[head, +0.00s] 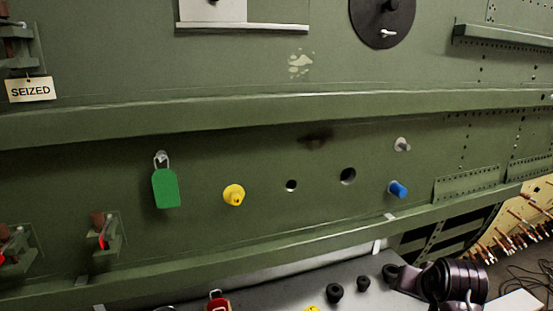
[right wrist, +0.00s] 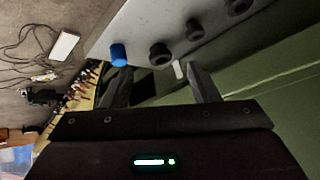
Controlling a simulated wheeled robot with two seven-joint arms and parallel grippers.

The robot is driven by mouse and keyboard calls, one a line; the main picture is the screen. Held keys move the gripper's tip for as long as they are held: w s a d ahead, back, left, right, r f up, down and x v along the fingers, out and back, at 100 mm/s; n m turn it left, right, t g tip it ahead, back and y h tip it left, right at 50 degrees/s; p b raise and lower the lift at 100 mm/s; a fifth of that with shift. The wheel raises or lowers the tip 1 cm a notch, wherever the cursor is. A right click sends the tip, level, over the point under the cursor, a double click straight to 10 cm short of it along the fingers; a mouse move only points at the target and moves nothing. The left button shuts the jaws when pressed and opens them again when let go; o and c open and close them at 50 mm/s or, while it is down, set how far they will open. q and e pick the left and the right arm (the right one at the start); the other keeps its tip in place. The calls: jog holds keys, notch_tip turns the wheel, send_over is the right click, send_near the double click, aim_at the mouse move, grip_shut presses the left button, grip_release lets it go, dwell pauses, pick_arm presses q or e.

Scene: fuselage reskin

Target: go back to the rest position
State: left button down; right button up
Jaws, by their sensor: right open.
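My right arm (head: 455,282) comes in at the lower right of the head view, beside the grey shelf (head: 290,294). In the right wrist view my right gripper (right wrist: 160,86) is open, with nothing between its two fingers. The shelf (right wrist: 140,28) lies beyond the fingertips there and carries a blue cylinder (right wrist: 119,54) and black ringed pieces (right wrist: 160,55). I cannot tell whether a fingertip touches the shelf. My left gripper is in neither view.
The green panel holds a green padlock-shaped tag (head: 165,188), a yellow plug (head: 233,195), a blue plug (head: 397,189) and two open holes (head: 348,176). A ledge (head: 240,245) runs below them. Cables (right wrist: 38,32) and a white box (right wrist: 65,46) lie on the floor.

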jog(key=s+a+f+n+g, duration=0.1)
jog(key=s+a+f+n, duration=0.15)
jog(key=s+f, duration=0.4)
jog(key=s+a+f+n+g+y, duration=0.1)
jog(key=s+a+f+n+g, duration=0.2)
jog(key=s, duration=0.6)
jog(key=s+a+f+n, duration=0.1)
jog(key=s+a+f, duration=0.35)
jog(key=s, duration=0.25)
jog(key=s+d+f+g, duration=0.1)
jog(key=s+f, duration=0.1)
jog(key=f, duration=1.4)
jog(key=s+f+g, duration=0.1)
jog(key=s+f, duration=0.1)
jog(key=f, duration=1.5)
jog(key=s+d+f+g, duration=0.1)
jog(key=s+d+f, duration=0.2)
jog(key=s+f, duration=1.3)
jog(key=shift+s+d+n, duration=0.2)
jog(key=shift+s+n, duration=0.25)
jog(key=shift+s, duration=0.65)
